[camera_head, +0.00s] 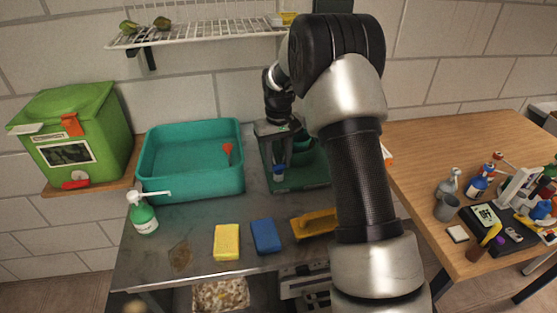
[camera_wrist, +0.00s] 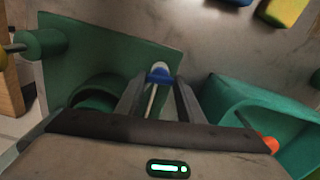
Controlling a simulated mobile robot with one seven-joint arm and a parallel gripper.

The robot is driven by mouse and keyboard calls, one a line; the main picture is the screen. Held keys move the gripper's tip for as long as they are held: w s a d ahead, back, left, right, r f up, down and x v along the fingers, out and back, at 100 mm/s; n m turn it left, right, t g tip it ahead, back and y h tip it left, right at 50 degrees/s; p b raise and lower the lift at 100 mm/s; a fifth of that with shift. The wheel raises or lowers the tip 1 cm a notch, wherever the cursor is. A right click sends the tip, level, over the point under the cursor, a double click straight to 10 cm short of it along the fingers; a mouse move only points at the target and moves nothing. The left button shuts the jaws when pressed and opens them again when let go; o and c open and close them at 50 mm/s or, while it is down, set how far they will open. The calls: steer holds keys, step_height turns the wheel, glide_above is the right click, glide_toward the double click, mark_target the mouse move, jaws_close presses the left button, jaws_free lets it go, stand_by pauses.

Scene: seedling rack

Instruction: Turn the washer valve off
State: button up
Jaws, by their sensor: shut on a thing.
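The washer is a dark green plate (camera_head: 312,181) with a round green part, on the metal bench right of the teal basin. The plate fills the left of the wrist view (camera_wrist: 85,48). A blue-tipped valve handle (camera_wrist: 158,70) with a pale stem shows between my fingers. Its blue part also shows in the head view (camera_head: 278,171). My gripper (camera_wrist: 160,84) is shut on the valve handle, pointing down over the washer's left side. It also shows in the head view (camera_head: 278,163). The fingers hide part of the stem, and my arm hides the washer's right side.
The teal basin (camera_head: 190,190) with a red-orange item (camera_head: 228,149) stands close left. A wire shelf (camera_head: 195,37) hangs above.

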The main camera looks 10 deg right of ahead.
mark_target(279, 165)
steer(key=shift+m, duration=0.8)
steer(key=o, duration=1.1)
steer(key=shift+c, duration=0.2)
steer(key=shift+r, duration=0.1)
step_height(279, 165, up, 17)
steer(key=p, duration=0.1)
steer(key=shift+r, duration=0.15)
